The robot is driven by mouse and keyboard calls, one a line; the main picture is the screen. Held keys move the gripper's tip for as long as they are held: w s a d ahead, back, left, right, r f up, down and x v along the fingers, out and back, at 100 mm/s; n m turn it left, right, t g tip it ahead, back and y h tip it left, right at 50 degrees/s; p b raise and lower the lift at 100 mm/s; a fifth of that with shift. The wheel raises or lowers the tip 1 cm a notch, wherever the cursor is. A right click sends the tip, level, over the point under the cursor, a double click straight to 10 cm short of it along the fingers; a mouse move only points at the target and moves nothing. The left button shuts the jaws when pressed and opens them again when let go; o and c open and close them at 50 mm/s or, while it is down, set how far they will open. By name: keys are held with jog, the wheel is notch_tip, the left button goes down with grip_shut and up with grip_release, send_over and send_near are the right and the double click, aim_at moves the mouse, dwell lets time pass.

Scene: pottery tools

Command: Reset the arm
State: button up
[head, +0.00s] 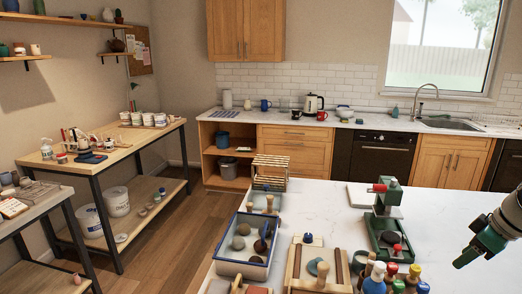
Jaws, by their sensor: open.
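My gripper (466,258) is at the right edge of the head view, raised above the right part of the white table (335,205). It is open and nothing shows between its fingers. It is apart from the tools on the table. A green press-like tool with a red knob (385,195) stands to its left, on a green base (390,235). Part of my arm is cut off by the right edge of the view.
A blue-rimmed tray (228,267) with round pieces stands at the table's left. A wooden frame (293,275) and several colour-topped bottles (393,270) stand at the front. A slatted wooden rack (270,165) is at the back left. The table's far right looks clear.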

jog(key=a+r+m+h, duration=0.2)
jog(key=a+h, duration=0.1)
jog(key=a, duration=1.9)
jog(key=s+a+f+m+t, duration=0.1)
jog(key=s+a+m, duration=0.1)
jog(key=s+a, duration=0.4)
jog(key=s+a+f+m, duration=0.1)
jog(key=s+a+f, duration=0.1)
jog(key=s+a, duration=0.4)
jog(key=a, duration=0.3)
jog(key=shift+f+m+t+y, duration=0.25)
jog(key=shift+m+t+y, duration=0.15)
